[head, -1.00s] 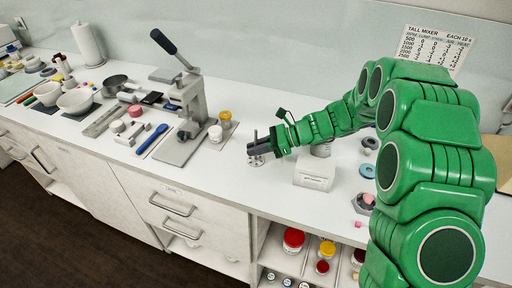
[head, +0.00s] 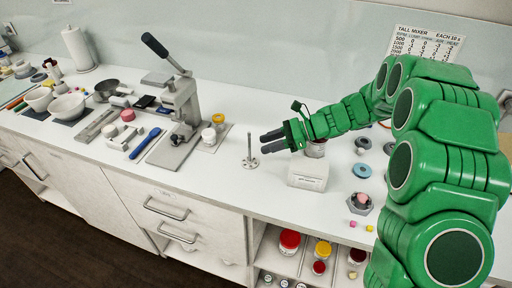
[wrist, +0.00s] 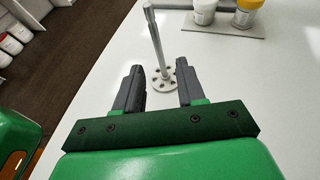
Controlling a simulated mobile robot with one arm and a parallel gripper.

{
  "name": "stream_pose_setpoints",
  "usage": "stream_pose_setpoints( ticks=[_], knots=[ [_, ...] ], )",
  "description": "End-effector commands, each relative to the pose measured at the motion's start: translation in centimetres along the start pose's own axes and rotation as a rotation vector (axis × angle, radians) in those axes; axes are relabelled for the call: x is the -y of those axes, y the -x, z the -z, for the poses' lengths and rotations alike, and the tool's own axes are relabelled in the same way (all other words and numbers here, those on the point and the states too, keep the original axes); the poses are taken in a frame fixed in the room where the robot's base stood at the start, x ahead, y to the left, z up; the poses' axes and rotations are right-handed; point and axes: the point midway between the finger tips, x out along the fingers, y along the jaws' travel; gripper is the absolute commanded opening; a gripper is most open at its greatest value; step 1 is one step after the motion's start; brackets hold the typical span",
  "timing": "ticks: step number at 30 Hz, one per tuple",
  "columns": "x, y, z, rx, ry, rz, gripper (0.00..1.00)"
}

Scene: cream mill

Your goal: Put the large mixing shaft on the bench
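The large mixing shaft (head: 249,148) stands upright on the white bench (head: 215,176), its holed disc resting flat on the surface. It also shows in the wrist view (wrist: 154,45), where its thin rod rises beyond my fingers and its disc lies in line with the gap between them. My gripper (head: 264,143) is just to the right of the rod in the head view. In the wrist view my gripper (wrist: 158,68) has its two dark fingers spread and nothing held between them.
A lever press (head: 180,110) and two small jars (head: 209,135) stand to the left. A white box (head: 308,174) stands right of the shaft, under my wrist. The bench's front edge is close, with open shelves of red- and yellow-lidded jars (head: 289,241) below.

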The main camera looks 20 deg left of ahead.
Motion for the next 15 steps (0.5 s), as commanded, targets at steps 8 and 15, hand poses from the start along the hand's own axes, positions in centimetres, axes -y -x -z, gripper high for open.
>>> stream_pose_setpoints(
  ticks=[8, 15],
  knots=[
    [0.0, 4.2, 0.1, -0.001, -0.001, 0.003, 0.39],
    [-0.1, 5.4, 0.0, 0.0, 0.0, -0.001, 0.39]
  ],
)
